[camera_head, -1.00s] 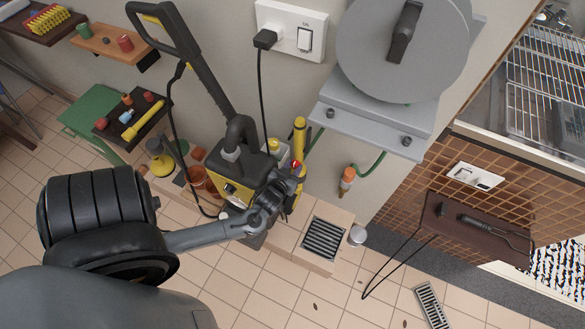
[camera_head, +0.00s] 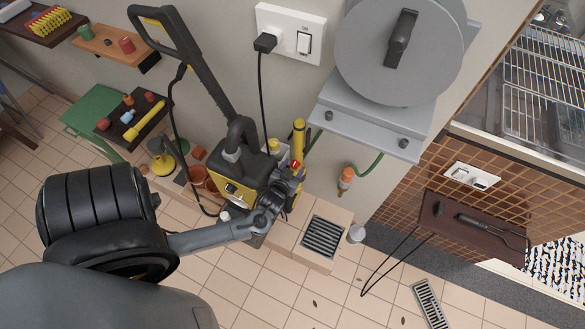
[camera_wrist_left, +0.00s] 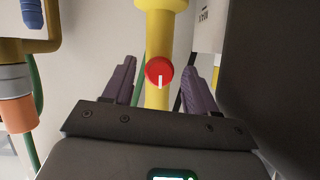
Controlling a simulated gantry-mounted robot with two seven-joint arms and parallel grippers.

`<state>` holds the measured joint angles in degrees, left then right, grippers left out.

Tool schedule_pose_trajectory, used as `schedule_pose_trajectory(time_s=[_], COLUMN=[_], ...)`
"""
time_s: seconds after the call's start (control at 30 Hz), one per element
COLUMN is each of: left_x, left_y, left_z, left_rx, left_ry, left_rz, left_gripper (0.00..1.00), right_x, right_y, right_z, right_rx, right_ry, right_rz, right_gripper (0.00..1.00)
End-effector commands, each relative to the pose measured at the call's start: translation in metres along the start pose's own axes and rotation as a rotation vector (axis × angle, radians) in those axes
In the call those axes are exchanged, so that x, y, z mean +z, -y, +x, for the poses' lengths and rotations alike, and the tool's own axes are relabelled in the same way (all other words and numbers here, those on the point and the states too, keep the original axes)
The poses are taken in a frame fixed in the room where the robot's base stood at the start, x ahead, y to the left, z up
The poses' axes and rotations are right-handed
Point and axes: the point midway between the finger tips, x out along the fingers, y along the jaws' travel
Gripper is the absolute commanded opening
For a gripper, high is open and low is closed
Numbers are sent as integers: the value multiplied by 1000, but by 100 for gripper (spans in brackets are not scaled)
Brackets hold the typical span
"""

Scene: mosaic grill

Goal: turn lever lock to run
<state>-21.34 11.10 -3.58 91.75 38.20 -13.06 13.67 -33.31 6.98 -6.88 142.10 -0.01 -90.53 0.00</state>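A red round knob (camera_wrist_left: 159,72) with a white line sits on a yellow tube (camera_wrist_left: 157,95) in the left wrist view; I take it to be the lever lock. The white line points down in that view. In the head view the knob shows as a small red spot (camera_head: 296,164) on the yellow tool (camera_head: 299,135) beside the black and yellow pressure washer (camera_head: 238,178). My left gripper (camera_wrist_left: 158,78) is open, with one dark finger on each side of the tube and knob. I see gaps beside the knob. My right gripper is not in view.
A green hose with an orange connector (camera_head: 346,178) hangs right of the yellow tool. A grey hose reel (camera_head: 370,60) is on the wall above. A drain grate (camera_head: 323,237) lies to the right of the washer. Terracotta pots (camera_head: 205,182) stand left of the washer.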

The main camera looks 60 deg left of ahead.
Motion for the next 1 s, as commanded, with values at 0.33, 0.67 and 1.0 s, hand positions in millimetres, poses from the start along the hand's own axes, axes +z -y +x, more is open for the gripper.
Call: schedule_pose_trajectory(time_s=[0.33, 0.67, 1.0], left_x=[0, 0, 0], left_y=[0, 0, 0], left_z=[-10, -63, -104], left_rx=[0, 1, 1], left_ry=[2, 3, 1], left_rz=[-1, -2, -1], left_gripper=[57, 57, 57], right_x=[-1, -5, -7], right_y=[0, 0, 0], right_z=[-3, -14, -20], right_rx=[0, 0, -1], right_ry=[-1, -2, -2], right_rz=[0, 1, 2], right_gripper=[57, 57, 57])
